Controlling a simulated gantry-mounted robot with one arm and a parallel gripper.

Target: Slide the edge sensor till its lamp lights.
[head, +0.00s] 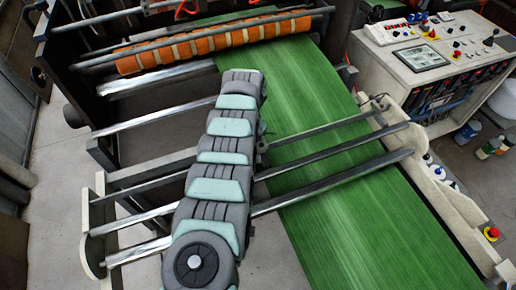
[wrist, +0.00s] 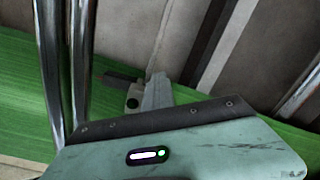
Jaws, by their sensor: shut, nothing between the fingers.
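In the head view a small dark part (head: 262,140) shows just right of my arm, probably the sensor; my arm hides the gripper there. The green web also shows in the head view (head: 330,130).
Steel rails (head: 335,178) cross above the web; two upright-looking bars also show in the wrist view (wrist: 78,60). An orange-banded roller (head: 210,42) lies at the back. A control console (head: 425,60) and red stop button (head: 491,233) are at right.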

